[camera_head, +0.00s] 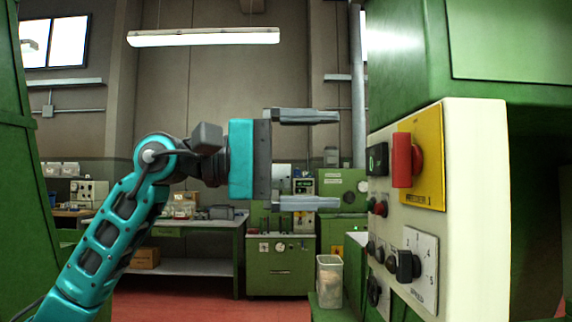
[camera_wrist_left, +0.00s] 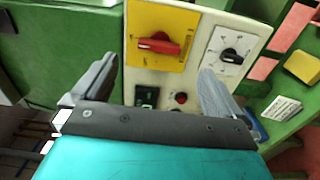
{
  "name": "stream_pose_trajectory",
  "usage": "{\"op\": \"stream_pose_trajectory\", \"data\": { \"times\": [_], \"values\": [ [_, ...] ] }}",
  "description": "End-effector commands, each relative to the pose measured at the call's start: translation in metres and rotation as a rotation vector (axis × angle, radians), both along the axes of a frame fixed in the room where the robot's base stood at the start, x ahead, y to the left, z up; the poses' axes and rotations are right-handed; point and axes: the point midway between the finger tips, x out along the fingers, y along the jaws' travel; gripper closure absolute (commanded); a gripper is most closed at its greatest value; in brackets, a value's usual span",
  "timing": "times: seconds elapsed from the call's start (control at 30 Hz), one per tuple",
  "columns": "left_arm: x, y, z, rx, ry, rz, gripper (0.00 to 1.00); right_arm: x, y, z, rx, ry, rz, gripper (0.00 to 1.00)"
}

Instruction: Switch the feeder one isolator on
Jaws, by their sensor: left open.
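The feeder one isolator is a red rotary handle (camera_head: 404,160) on a yellow plate (camera_head: 429,150), set on a cream panel (camera_head: 480,190) at the right of the head view. In the left wrist view the red handle (camera_wrist_left: 158,46) lies across the yellow plate (camera_wrist_left: 170,18), roughly level in that picture. My left gripper (camera_head: 340,160) is open and empty, its fingers pointing right toward the panel, with a gap to the handle. In the left wrist view its fingers (camera_wrist_left: 155,85) stand either side of the handle's line, not touching it. My right gripper is not in view.
A clear container (camera_head: 329,281) stands below my left gripper. Green machine housing (camera_head: 420,70) overhangs the panel.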

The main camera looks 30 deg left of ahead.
Motion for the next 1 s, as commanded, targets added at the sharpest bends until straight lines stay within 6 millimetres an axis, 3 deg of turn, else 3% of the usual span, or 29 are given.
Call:
{"op": "stream_pose_trajectory", "data": {
  "times": [0.1,0.3,1.0],
  "values": [
    [-0.012,0.019,-0.002,0.001,0.001,0.003,0.00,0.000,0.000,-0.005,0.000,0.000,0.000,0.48],
    [-0.023,0.035,-0.001,0.000,0.000,0.001,0.00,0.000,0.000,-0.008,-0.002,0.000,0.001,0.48],
    [-0.025,0.037,0.000,0.000,0.000,-0.001,0.00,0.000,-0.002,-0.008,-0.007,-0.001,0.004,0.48]
  ]
}}
